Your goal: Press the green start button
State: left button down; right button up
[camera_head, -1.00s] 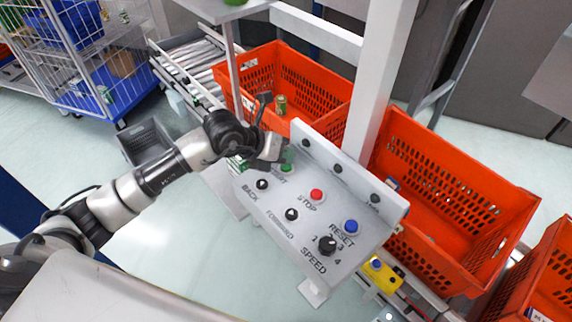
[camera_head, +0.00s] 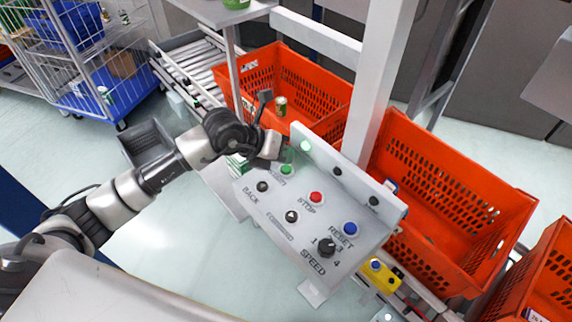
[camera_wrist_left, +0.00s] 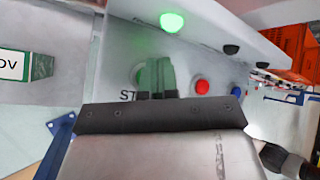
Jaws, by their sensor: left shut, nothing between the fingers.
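The green start button (camera_head: 286,170) sits at the far left corner of the grey control panel (camera_head: 265,212). My left gripper (camera_head: 287,156) is shut and empty, with its fingertips right at this button. In the left wrist view, the closed fingers (camera_wrist_left: 157,74) cover most of the button, and only part of its round rim shows beside them. Contact itself is hard to make out. The green lamp (camera_head: 305,146) on the panel's back wall is lit; it also glows in the left wrist view (camera_wrist_left: 172,22). My right gripper is not in view.
The panel also has a red stop button (camera_head: 316,197), a blue reset button (camera_head: 350,229), black buttons and a speed knob (camera_head: 326,247). Its raised back wall (camera_head: 350,180) stands close behind the gripper. Orange totes (camera_head: 440,200) lie beyond. A white post (camera_head: 380,90) rises behind the panel.

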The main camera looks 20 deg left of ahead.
aim_at(285, 167)
pick_arm(q)
notch_tip(285, 167, up, 5)
jog(key=p, duration=0.3)
dwell(0.4)
dwell(0.7)
